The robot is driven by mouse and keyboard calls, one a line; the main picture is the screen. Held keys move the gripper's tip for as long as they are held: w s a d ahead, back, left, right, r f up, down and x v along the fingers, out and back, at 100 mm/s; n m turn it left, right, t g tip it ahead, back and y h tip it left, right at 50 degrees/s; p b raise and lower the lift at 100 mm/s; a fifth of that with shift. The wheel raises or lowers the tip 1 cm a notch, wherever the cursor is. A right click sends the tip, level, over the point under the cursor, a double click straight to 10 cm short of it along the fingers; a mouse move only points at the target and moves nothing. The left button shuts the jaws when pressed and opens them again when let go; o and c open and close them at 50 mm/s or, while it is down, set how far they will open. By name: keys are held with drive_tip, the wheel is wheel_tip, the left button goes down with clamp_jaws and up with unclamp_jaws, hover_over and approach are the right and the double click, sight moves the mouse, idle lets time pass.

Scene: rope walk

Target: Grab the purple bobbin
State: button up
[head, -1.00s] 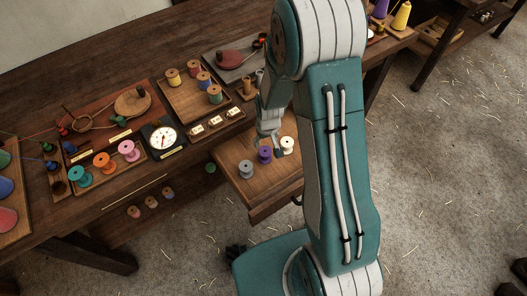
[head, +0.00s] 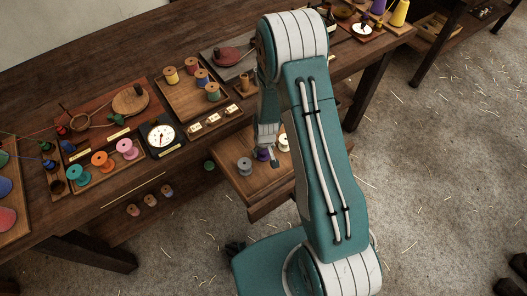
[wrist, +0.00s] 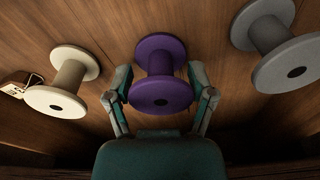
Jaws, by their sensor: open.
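The purple bobbin (wrist: 161,92) stands between the two fingers of my gripper (wrist: 160,85) in the wrist view. The fingers are open, one on each side of the bobbin, with a small gap visible beside it. In the head view the purple bobbin (head: 262,155) is partly hidden by my gripper (head: 268,150), which is low over the small wooden shelf (head: 257,185).
The workbench (head: 180,50) behind holds several spools and a round dial (head: 161,136).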

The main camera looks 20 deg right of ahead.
drive_tip(key=c, duration=0.6)
drive_tip(key=shift+r, duration=0.1)
drive_tip(key=shift+c, duration=0.2)
